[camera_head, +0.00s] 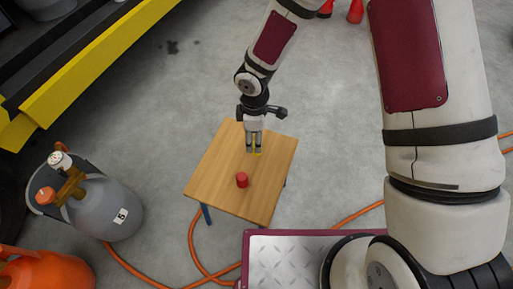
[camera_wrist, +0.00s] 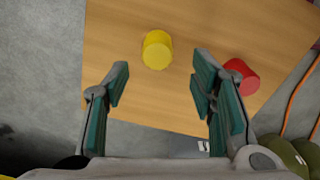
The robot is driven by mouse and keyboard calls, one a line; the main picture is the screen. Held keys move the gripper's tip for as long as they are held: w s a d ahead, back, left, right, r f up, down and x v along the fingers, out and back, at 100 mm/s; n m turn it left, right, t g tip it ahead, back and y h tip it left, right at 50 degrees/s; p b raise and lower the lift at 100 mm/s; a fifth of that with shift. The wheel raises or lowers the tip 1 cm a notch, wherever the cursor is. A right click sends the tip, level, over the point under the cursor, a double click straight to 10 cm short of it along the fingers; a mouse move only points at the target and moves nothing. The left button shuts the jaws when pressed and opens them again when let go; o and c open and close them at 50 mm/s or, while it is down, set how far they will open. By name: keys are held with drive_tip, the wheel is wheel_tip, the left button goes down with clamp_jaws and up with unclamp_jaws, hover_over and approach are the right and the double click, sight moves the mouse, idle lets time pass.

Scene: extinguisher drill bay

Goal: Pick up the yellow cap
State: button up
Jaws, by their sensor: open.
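The yellow cap (camera_wrist: 157,50) stands on the wooden table top in the wrist view, just beyond my fingertips and between their lines. In the head view only a sliver of the yellow cap (camera_head: 258,154) shows below my gripper (camera_head: 254,149), which hides the rest. My gripper, also in the wrist view (camera_wrist: 160,75), is open with nothing between its fingers. It points down over the table. I cannot tell the exact height of the fingertips above the cap.
A red cap (camera_head: 242,180) stands on the small wooden table (camera_head: 215,182), close to one finger in the wrist view (camera_wrist: 241,77). A diamond-plate surface (camera_head: 285,262) is in front.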

drive_tip(key=shift+w+d+f+b, duration=0.15)
drive_tip(key=shift+f+b, duration=0.55)
drive_tip(key=shift+f, duration=0.65)
drive_tip(key=shift+d+f+b, duration=0.1)
drive_tip(key=shift+f+b, duration=0.6)
drive_tip(key=shift+f, duration=0.65)
drive_tip(key=shift+r, duration=0.1)
drive_tip(key=c, duration=0.9)
